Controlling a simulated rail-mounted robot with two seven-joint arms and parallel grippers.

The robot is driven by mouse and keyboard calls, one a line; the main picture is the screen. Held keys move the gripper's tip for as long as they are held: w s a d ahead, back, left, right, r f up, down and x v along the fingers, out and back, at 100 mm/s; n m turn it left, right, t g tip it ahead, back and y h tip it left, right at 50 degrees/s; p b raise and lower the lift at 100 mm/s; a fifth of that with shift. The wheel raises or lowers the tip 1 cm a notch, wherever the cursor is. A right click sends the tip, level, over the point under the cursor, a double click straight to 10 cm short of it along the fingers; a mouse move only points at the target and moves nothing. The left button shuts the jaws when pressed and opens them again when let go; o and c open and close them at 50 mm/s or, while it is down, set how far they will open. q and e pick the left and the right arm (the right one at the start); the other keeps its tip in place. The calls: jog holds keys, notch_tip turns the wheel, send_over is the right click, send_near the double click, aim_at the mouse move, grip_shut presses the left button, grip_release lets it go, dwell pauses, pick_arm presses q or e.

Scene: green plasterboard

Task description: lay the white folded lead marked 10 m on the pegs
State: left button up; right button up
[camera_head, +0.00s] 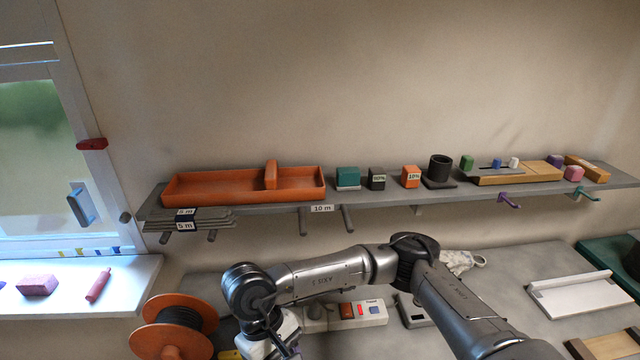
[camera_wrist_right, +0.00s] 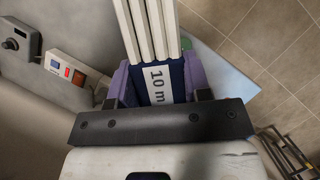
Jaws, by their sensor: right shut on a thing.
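The white folded lead (camera_wrist_right: 150,28) shows in the right wrist view, its strands side by side and its dark band bearing a white label marked 10 m. My right gripper (camera_wrist_right: 155,82) is shut on it at the band, a purple finger on each side. In the head view my right arm reaches left across the lower middle; its hand is at the bottom edge and the lead cannot be made out there. Two bare grey pegs, left (camera_head: 303,221) and right (camera_head: 347,218), stick out under the shelf by a 10 m label (camera_head: 320,209). My left gripper is not in view.
Grey folded leads marked 5 m (camera_head: 187,221) lie on the pegs to the left. The shelf (camera_head: 400,200) above carries an orange tray (camera_head: 205,187), blocks and a dark cup (camera_head: 440,168). An orange cable reel (camera_head: 172,327) and a power strip (camera_head: 362,312) are below.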

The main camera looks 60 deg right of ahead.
jog(key=s+d+r+m+t+y+p, duration=0.1)
jog(key=d+r+m+t+y+p, duration=0.15)
jog(key=d+r+m+p, duration=0.95)
jog(key=w+d+r+m+t+p, duration=0.2)
jog(key=w+d+r+m+p, duration=0.2)
jog(key=d+m, duration=0.3)
jog(key=w+d+r+m+t+p, duration=0.3)
jog(key=d+m, duration=0.4)
jog(key=d, duration=0.3)
jog(key=shift+w+d+r+t+p, duration=0.35)
jog(key=shift+w+r+p, duration=0.1)
jog(key=shift+w+r, duration=0.85)
jog(key=shift+w+f+h, duration=0.1)
jog(key=shift+f+h, duration=0.05)
jog(key=shift+h, duration=0.1)
